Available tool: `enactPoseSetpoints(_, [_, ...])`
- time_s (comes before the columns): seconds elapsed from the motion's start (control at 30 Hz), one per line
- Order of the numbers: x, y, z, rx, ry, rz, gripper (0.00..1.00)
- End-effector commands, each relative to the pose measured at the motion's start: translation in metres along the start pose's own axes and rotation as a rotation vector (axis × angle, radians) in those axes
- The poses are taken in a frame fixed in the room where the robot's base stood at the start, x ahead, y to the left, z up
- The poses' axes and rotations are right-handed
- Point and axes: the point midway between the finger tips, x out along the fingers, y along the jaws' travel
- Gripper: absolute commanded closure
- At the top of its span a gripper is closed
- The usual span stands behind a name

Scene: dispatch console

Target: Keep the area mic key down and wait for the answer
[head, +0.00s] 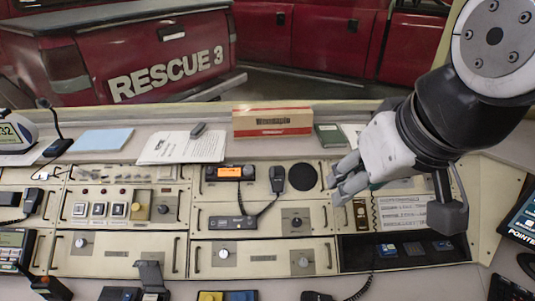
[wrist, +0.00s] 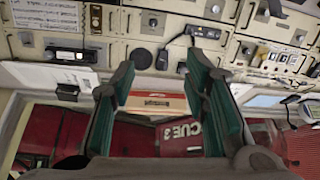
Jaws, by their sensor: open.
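My gripper (head: 342,182) is open and empty above the right part of the sloped console in the head view. In the wrist view my gripper (wrist: 158,72) shows two dark fingers with teal pads, spread apart, with nothing between them. I cannot read any label that marks the area mic key. Three square push keys (head: 98,209) sit in a row on the left panel, beside a tan block (head: 140,206) and a dark knob (head: 163,208). My gripper is well to the right of these and touches none of them.
A radio with an orange display (head: 229,173), a hand mic (head: 277,179) on a coiled cord and a round black disc (head: 303,177) lie left of my gripper. A red and tan box (head: 272,121) and papers (head: 182,147) lie on the ledge behind.

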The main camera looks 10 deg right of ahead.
Motion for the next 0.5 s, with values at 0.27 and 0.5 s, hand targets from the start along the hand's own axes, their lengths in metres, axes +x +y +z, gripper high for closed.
enactPoseSetpoints(0.27, [0.026, 0.009, -0.004, -0.205, -0.091, 0.062, 1.00])
enactPoseSetpoints(0.5, [0.075, 0.026, -0.006, -0.622, -0.277, 0.098, 1.00])
